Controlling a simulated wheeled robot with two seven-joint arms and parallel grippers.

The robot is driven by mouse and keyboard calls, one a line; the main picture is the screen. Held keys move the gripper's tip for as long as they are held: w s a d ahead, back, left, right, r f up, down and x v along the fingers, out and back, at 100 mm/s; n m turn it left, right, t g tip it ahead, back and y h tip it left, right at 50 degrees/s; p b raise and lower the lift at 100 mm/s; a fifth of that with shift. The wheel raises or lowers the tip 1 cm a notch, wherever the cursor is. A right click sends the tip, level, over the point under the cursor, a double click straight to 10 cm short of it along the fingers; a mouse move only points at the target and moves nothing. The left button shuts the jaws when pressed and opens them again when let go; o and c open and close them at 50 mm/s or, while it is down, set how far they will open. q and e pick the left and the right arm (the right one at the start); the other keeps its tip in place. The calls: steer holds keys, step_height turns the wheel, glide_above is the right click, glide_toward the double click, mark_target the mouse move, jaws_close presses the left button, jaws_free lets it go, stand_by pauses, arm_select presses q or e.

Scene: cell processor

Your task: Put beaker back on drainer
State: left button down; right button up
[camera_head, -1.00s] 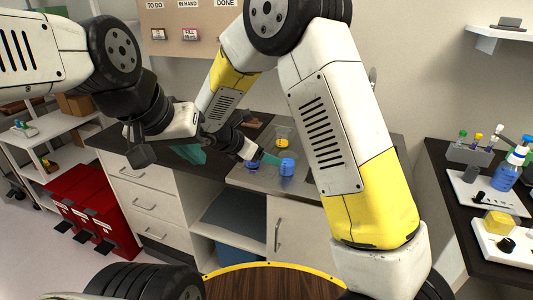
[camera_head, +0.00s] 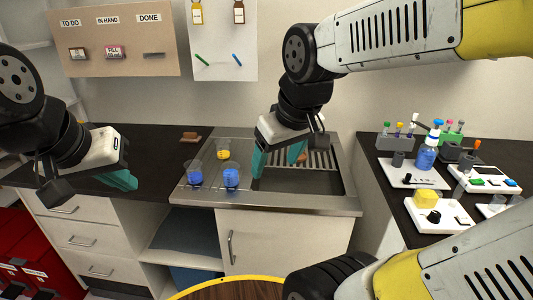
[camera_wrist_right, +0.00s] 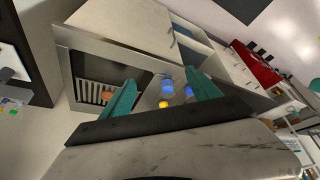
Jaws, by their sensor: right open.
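Three clear beakers stand upright on the metal drainer (camera_head: 209,193) left of the sink. One with blue contents (camera_head: 195,178) is at the left, another blue one (camera_head: 231,179) at the front right, and one with yellow contents (camera_head: 223,154) behind. They also show between my fingers in the right wrist view, the right blue beaker (camera_wrist_right: 167,87) nearest the middle. My right gripper (camera_head: 278,165) is open and empty over the sink, right of the beakers and apart from them. My left gripper (camera_head: 122,181) hangs over the dark counter at the left; its finger gap is unclear.
The sink basin (camera_head: 318,182) with a slatted rack lies right of the drainer. A small brown object (camera_head: 190,136) is on the back counter. The right bench holds a blue bottle (camera_head: 426,157), a tube rack (camera_head: 397,142) and white devices. Red bins stand at lower left.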

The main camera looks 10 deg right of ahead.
steer(key=s+m, duration=0.1)
steer(key=s+r+m+t+y, duration=0.1)
steer(key=m, duration=0.1)
steer(key=shift+s+a+r+t, duration=0.1)
steer(key=shift+s+r+t, duration=0.05)
steer(key=shift+r+t, duration=0.15)
